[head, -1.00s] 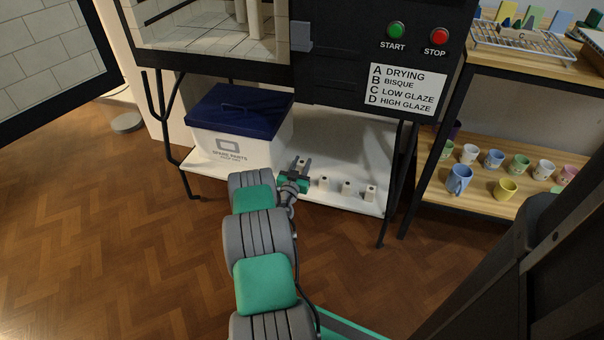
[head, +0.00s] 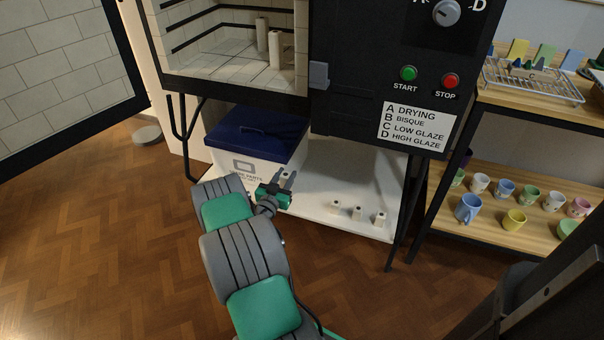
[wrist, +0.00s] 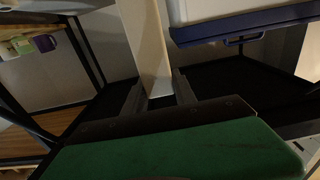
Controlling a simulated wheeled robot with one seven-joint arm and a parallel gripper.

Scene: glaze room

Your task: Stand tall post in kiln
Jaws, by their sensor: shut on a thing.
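My gripper (head: 283,185) is shut on a pale post (wrist: 147,40), seen in the wrist view standing between the two fingers. In the head view only a small part of the post shows at the fingertips. My gripper is low, in front of the box under the kiln. The kiln (head: 225,85) is open, with its chamber above and to the left of my gripper. Two pale posts (head: 262,32) (head: 275,52) stand apart on the tiled chamber floor. The top of the chamber is cut off.
A spare parts box (head: 262,150) with a blue lid stands on the white shelf (head: 325,180) below the kiln. Several short posts (head: 357,212) stand at its right front. The kiln door (head: 65,70) hangs open at left. A mug rack (head: 480,225) stands right.

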